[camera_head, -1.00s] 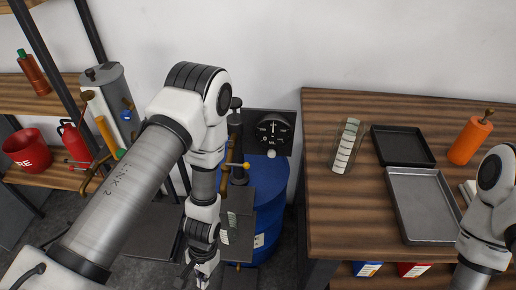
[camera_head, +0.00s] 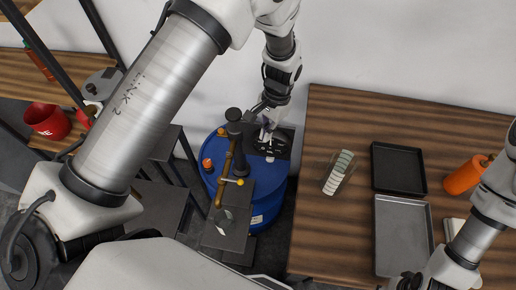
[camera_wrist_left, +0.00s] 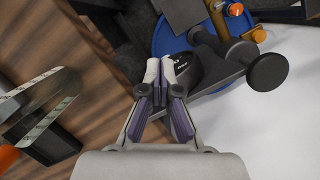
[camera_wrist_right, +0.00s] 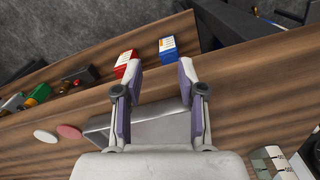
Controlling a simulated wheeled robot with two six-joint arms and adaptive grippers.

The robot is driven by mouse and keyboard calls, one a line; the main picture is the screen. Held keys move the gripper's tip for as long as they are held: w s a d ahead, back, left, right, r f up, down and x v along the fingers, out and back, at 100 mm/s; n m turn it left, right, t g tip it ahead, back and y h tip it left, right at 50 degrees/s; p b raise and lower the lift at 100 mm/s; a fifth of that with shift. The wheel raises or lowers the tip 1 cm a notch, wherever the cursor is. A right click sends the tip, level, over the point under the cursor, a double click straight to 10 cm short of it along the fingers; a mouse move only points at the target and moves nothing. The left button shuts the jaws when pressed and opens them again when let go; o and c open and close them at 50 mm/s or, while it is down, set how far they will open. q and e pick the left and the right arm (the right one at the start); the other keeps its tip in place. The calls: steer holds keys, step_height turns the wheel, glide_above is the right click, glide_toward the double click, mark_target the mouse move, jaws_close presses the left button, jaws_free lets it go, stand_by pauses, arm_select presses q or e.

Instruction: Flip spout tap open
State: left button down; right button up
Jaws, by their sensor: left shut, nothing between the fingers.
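The brass spout pipe (camera_head: 226,170) with its yellow-tipped tap lever (camera_head: 238,182) stands beside a black pump post (camera_head: 234,130) at the blue barrel (camera_head: 270,200). My left gripper (camera_head: 266,136) is shut and empty, in front of the black dial plate (camera_head: 283,142), right of and behind the tap. Its closed fingers also show in the left wrist view (camera_wrist_left: 162,73). My right gripper (camera_wrist_right: 160,76) is open and empty above the wooden table.
The wooden table (camera_head: 320,235) at right holds a black tray (camera_head: 397,168), a grey tray (camera_head: 402,235), an orange bottle (camera_head: 464,177) and a striped strip (camera_head: 339,172). A grey plate (camera_head: 228,228) sits below the spout. A red bucket (camera_head: 47,121) is at left.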

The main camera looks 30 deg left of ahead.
mark_target(232, 181)
arm_select(q)
steer(key=s+r+b, duration=0.1)
steer(key=s, duration=0.4)
arm_select(e)
steer(key=s, duration=0.5)
arm_select(q)
step_height(232, 181, down, 8)
steer(key=w+b, duration=0.1)
steer(key=b, duration=0.5)
steer(key=s, duration=0.1)
steer(key=s+a+f+b, duration=0.1)
steer(key=s, duration=0.1)
steer(key=s+a+f, duration=0.1)
steer(key=s, duration=0.1)
steer(key=shift+f+b, duration=0.2)
steer(key=shift+b, duration=0.15)
arm_select(e)
step_height(232, 181, down, 8)
steer(key=w, duration=0.2)
steer(key=shift+w, duration=0.15)
arm_select(q)
steer(key=shift+s+r, duration=0.1)
arm_select(e)
steer(key=shift+s, duration=0.2)
